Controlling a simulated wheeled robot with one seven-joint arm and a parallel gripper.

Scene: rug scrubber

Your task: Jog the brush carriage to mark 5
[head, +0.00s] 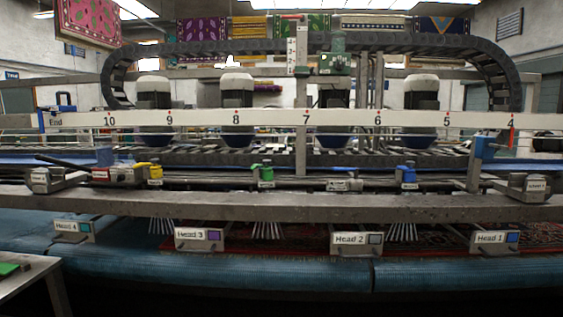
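The white mark rail (270,119) runs across the machine, with numbers falling from 10 at left to 4 at right and "End" at far left. Mark 5 (447,118) is right of centre. The brush carriage seems to be the assembly with several pale-topped motors (237,90) behind the rail. A grey post (301,95) with a small vertical scale stands at mark 7; I cannot tell whether it is the carriage's pointer. A green box (337,64) sits beside it. Four labelled heads, such as Head 2 (356,239), hang below. My gripper is not in view.
A grey front beam (280,207) spans the machine. A blue roller (210,272) lies below. A table corner (35,268) is at lower left.

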